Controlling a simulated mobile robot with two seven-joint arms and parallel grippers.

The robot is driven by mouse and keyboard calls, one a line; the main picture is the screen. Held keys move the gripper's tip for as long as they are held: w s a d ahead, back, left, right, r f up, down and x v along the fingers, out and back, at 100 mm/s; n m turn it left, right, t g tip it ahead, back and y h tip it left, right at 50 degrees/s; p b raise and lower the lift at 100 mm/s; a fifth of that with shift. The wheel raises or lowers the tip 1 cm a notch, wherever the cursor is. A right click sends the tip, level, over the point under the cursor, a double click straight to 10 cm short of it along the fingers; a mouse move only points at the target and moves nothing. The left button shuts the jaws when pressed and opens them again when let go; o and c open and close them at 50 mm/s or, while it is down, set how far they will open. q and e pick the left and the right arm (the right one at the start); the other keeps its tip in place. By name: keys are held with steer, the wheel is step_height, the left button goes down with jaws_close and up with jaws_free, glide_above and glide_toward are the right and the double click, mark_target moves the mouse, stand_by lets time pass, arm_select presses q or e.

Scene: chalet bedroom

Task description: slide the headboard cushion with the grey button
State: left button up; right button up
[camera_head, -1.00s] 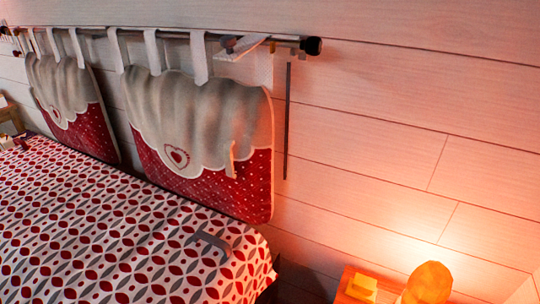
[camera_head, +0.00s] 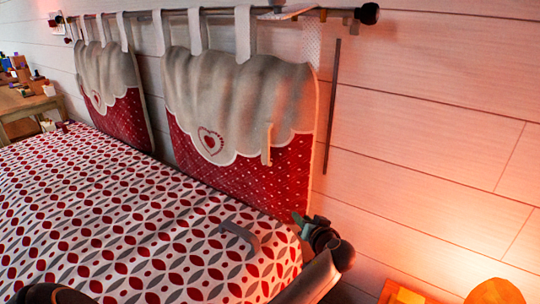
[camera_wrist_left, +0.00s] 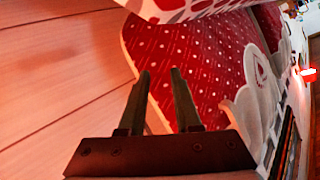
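Two headboard cushions hang by grey straps from a rail: the near cushion (camera_head: 245,95) and the far cushion (camera_head: 105,75). Each has a grey scalloped flap with a heart patch over red dotted fabric. A thin pale upright piece sits on the near cushion's right part. I cannot make out a grey button. My left gripper (camera_head: 300,219) is near the near cushion's lower right corner; contact is unclear. In the left wrist view, its two fingers (camera_wrist_left: 161,78) are apart with nothing visibly held, in front of the red cushion fabric (camera_wrist_left: 205,55). My right gripper is not in view.
The rail (camera_head: 335,14) ends in a dark knob at right. A patterned bed (camera_head: 120,225) lies below the cushions, with a grey bar-shaped piece (camera_head: 241,238) on it. A lit bedside lamp (camera_head: 495,292) is at lower right. A wooden table (camera_head: 32,103) with small items stands far left.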

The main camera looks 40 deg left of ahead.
arm_select(q)
step_height(320, 180, up, 8)
steer(key=w+a+n+g+y+b, duration=0.2)
steer(key=n+y+b, duration=0.1)
steer(key=n, duration=0.1)
steer(key=n+g+y+b, duration=0.3)
steer(key=n+g+y, duration=0.1)
steer(key=n, duration=0.3)
glide_toward(267, 140)
steer(key=a, duration=0.7)
steer(key=w+a, duration=0.1)
steer(key=a, duration=0.2)
steer(key=shift+w+a+r, duration=0.1)
steer(key=shift+a+r, duration=0.05)
steer(key=shift+a, duration=0.2)
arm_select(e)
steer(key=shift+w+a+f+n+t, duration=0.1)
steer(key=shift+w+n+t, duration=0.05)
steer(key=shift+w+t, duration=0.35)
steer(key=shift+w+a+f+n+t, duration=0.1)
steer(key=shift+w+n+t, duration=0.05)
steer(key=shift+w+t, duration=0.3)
arm_select(q)
steer(key=shift+c, duration=0.3)
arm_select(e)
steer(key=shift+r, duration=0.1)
arm_select(q)
jaws_close()
